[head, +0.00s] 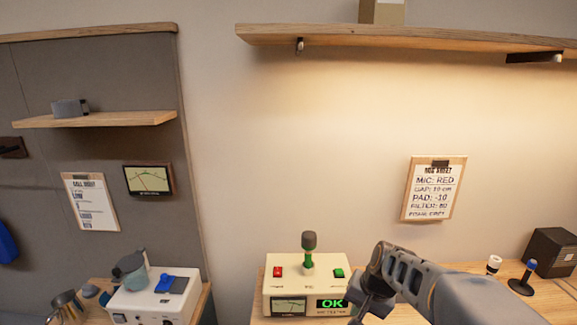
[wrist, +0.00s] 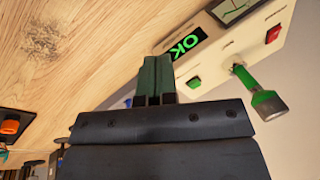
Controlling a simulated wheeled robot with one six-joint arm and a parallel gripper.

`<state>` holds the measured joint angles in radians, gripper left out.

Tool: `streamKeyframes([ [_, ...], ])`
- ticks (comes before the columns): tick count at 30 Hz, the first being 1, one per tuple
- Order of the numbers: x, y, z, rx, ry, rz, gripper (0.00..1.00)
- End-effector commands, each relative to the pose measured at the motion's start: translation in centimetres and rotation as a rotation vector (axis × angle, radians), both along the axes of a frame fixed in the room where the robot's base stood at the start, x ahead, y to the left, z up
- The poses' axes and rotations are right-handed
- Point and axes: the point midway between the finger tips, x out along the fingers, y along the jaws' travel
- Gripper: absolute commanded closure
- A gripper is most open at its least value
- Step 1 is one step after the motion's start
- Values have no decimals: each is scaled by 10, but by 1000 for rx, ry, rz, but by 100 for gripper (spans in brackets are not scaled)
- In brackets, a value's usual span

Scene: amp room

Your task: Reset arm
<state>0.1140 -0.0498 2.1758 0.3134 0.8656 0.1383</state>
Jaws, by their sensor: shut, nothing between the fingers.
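My gripper (wrist: 155,78) is shut and empty in the wrist view, its two fingers side by side above the wooden bench. In the head view my arm comes in from the lower right. The gripper end (head: 366,306) points down just right of the cream tester box (head: 308,263). The tips are partly cut off or hidden there. A microphone with a green band (head: 308,252) stands upright on the tester; it also shows in the wrist view (wrist: 264,98). The tester's display (head: 332,303) glows a green OK.
A black-and-white microphone (head: 493,264), a blue-topped one on a stand (head: 524,278) and a dark box (head: 553,253) stand at the right. A white device (head: 150,300) stands at lower left. A wooden shelf (head: 400,37) hangs above. Bare bench (wrist: 80,60) shows in the wrist view.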

Motion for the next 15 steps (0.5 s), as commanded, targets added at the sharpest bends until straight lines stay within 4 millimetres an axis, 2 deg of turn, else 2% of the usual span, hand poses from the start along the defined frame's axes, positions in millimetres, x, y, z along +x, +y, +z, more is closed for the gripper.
streamKeyframes([
  [1,-22,0,8,-60,-23,84,100],
  [3,-48,-3,15,-139,-45,184,100],
  [6,-78,-6,24,-231,-80,286,100],
  [10,-103,-8,33,-304,-136,343,100],
  [15,-116,-4,48,-334,-212,359,100],
])
